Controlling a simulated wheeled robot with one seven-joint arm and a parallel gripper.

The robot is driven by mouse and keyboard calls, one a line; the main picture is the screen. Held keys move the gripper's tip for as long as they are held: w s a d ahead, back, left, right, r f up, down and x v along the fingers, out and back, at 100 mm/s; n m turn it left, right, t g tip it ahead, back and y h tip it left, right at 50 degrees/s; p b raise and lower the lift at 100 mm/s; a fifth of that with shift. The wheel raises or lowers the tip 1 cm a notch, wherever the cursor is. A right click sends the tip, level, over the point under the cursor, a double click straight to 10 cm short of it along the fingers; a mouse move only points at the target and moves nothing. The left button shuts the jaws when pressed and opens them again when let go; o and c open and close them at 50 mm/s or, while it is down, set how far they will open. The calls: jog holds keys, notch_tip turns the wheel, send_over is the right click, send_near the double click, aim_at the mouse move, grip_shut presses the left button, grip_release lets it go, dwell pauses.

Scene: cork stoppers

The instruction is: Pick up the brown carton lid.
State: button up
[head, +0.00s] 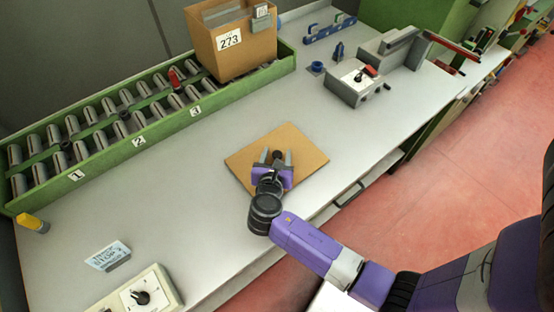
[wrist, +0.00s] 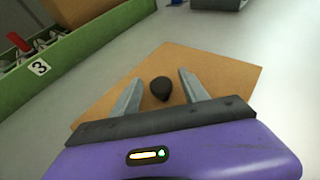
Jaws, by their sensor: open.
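The brown carton lid (head: 308,155) is a flat square board lying on the grey worktop, with a dark round knob (wrist: 161,88) on it. My gripper (head: 276,157) is over the lid, its two fingers open and spread to either side of the knob. I cannot tell whether the fingers touch the lid. My gripper hides part of the lid's near side.
A green roller rack (head: 120,135) with numbered bays runs along the back. A brown carton (head: 245,50) marked 273 stands at its right end. A grey device (head: 352,85) stands to the right, a control box (head: 140,298) at the front left. Worktop (head: 190,160) around the lid is clear.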

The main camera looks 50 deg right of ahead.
jog(key=shift+w+d+f, duration=0.1)
jog(key=shift+d, duration=0.15)
grip_shut()
